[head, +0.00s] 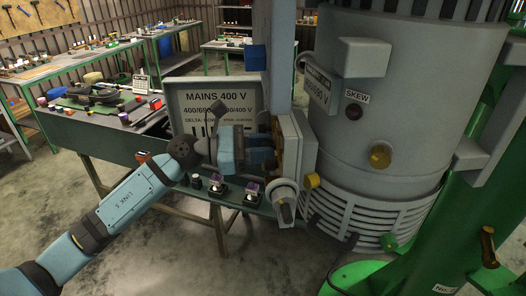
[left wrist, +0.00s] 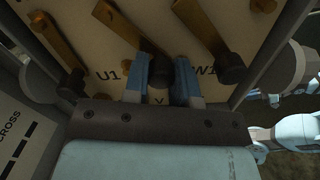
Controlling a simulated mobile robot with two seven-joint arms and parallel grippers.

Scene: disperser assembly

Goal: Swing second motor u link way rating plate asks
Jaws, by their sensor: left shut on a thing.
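My left gripper (head: 268,150) reaches into the open terminal box (head: 309,150) on the side of the grey motor (head: 400,110). In the left wrist view its two blue fingers (left wrist: 160,66) stand either side of the dark end of the middle brass link (left wrist: 118,22), shut on it. The link slants above a pale board (left wrist: 92,52) marked U1 and W1; the middle label is partly covered. A left brass link (left wrist: 55,38) and a right brass link (left wrist: 200,28) lie at a similar slant. The rating plate (head: 318,87) on the motor is partly hidden; its figures are unclear.
A board reading MAINS 400 V (head: 210,97) stands left of the box. A bench (head: 100,137) with tools and small parts is at the left. A green column (head: 455,225) stands right of the motor. The floor at front left is clear.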

